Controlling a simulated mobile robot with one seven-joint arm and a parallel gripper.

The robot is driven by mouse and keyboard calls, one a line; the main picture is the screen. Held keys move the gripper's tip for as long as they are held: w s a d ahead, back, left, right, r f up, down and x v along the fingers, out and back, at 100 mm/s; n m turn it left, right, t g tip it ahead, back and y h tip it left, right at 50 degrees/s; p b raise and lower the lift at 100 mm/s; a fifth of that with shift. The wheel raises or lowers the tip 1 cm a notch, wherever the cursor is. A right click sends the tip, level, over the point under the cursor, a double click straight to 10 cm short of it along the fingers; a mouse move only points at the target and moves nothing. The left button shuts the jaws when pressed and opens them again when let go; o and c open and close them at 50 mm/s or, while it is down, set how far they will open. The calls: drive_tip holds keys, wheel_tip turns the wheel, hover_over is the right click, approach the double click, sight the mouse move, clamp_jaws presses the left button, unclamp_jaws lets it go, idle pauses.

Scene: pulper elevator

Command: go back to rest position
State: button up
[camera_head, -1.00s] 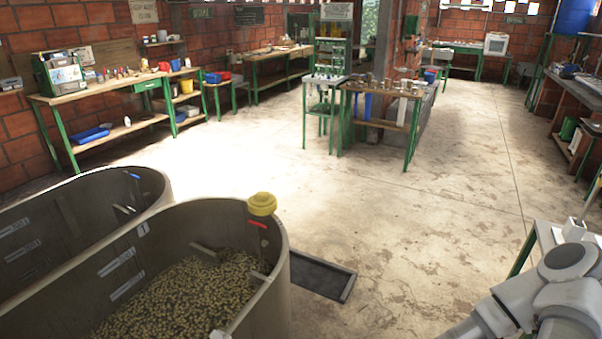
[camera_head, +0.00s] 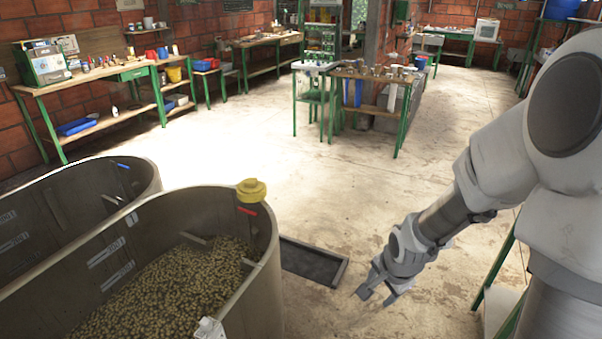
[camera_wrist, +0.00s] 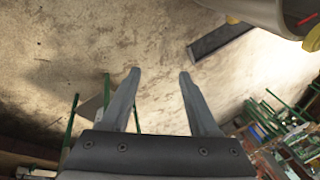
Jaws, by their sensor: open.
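My gripper (camera_head: 377,294) hangs at the end of my arm on the right side of the head view, above the bare concrete floor. Its two fingers are apart and nothing is between them. In the wrist view the open gripper (camera_wrist: 160,75) shows with floor beyond its fingertips. It is apart from the large tank of beans and from the dark floor tray.
A green-legged table (camera_head: 500,310) stands at the lower right. The middle floor is open.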

drive_tip(key=s+r+n+t, duration=0.1)
drive_tip(key=s+r+n, duration=0.1)
drive_tip(key=r, duration=0.8)
drive_tip(key=s+r+n+t, duration=0.1)
drive_tip(key=r+n, duration=0.1)
drive_tip(key=r, duration=0.7)
drive_tip(key=s+a+r+n, duration=0.2)
drive_tip(key=s+n, duration=0.2)
drive_tip(key=s, duration=0.3)
drive_tip(key=s+a+r+n+p, duration=0.1)
drive_tip(key=s+a+r+n, duration=0.1)
drive_tip(key=s+n, duration=0.2)
drive_tip(key=s, duration=0.2)
drive_tip(key=shift+s+a, duration=0.35)
drive_tip(key=shift+a, duration=0.05)
drive_tip(key=shift+c, duration=0.3)
drive_tip(key=shift+c, duration=0.6)
drive_tip(key=shift+d, duration=0.15)
